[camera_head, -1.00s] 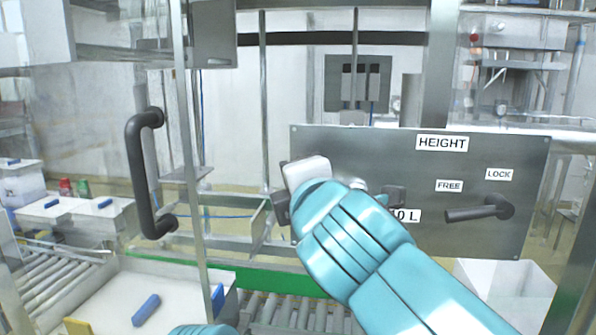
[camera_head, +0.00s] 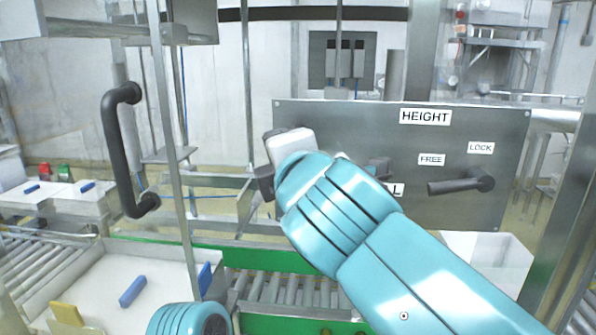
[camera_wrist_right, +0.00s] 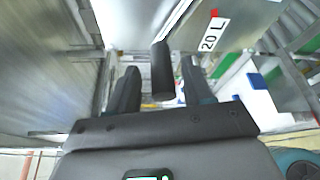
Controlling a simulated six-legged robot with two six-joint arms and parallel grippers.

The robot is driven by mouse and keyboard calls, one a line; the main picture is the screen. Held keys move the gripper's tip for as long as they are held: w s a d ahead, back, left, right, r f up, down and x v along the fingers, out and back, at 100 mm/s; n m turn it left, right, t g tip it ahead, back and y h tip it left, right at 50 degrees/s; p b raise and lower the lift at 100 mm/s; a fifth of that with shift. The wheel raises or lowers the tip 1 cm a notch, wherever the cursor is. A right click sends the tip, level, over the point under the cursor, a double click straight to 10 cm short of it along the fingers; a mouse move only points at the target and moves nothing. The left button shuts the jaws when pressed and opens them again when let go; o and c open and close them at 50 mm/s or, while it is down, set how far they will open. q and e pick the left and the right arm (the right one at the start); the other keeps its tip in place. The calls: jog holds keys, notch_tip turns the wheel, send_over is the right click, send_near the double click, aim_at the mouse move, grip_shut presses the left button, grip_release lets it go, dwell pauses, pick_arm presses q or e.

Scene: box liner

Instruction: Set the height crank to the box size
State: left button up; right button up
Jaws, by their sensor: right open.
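The height panel (camera_head: 455,140) is a grey plate with a HEIGHT label (camera_head: 425,117). A label ending in "L" (camera_head: 397,190) is mostly hidden by my right arm. In the right wrist view a black cylindrical crank handle (camera_wrist_right: 162,72) stands between the fingers of my open right gripper (camera_wrist_right: 160,82); whether they touch it I cannot tell. A "20 L" label (camera_wrist_right: 210,36) with a red mark is beyond it. In the head view my right gripper (camera_head: 264,165) is mostly hidden behind its wrist. The crank's arm is hidden. My left gripper is not in view.
A black lever (camera_head: 455,186) on the panel points left, below the FREE (camera_head: 431,159) and LOCK (camera_head: 481,148) labels. A black door handle (camera_head: 122,150) stands at left. A roller conveyor (camera_head: 285,289) and white tray (camera_head: 100,285) with blue and yellow pieces lie below.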

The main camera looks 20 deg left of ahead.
jog(key=b+v, duration=0.4)
jog(key=v, duration=1.1)
jog(key=shift+d+f, duration=0.15)
jog(key=shift+d, duration=0.2)
jog(key=shift+w+d, duration=0.1)
jog(key=shift+w, duration=0.05)
